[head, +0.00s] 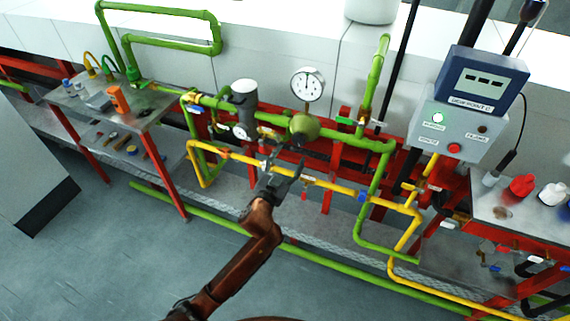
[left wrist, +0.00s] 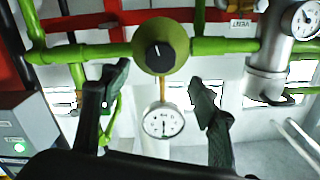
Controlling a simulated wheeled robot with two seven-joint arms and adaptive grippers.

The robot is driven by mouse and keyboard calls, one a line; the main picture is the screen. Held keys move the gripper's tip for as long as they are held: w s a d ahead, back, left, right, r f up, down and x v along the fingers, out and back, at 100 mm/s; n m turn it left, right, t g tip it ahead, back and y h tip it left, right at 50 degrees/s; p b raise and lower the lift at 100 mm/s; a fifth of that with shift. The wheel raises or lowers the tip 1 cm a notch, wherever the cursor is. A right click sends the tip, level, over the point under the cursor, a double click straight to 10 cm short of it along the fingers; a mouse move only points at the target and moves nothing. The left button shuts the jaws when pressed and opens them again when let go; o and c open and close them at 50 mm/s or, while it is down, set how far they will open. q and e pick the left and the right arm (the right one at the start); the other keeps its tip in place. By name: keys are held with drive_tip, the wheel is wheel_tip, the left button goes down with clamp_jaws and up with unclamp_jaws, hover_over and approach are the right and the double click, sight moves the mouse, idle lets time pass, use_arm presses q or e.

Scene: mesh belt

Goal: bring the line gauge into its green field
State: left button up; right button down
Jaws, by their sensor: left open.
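A round white gauge (head: 307,84) stands above a green regulator body (head: 304,127) on the green pipe. Its thin dark needle points roughly up in the head view; any green field is too small to make out. In the left wrist view the gauge (left wrist: 163,121) appears inverted, below the regulator body (left wrist: 163,30). A black knob (left wrist: 160,54) with a white mark faces my gripper. My left gripper (head: 285,163) is open and empty, just in front of and below the knob. In the left wrist view its fingers (left wrist: 160,78) are spread on either side, apart from the knob.
A second, smaller gauge (head: 240,132) sits left beside a grey cylinder (head: 245,98). Yellow pipe (head: 330,185) runs below the regulator. A control box (head: 461,122) with a display stands right. Side tables hold loose parts. The floor at left front is clear.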

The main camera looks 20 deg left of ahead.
use_arm(q)
drive_tip(key=s, duration=0.3)
drive_tip(key=shift+s, duration=0.35)
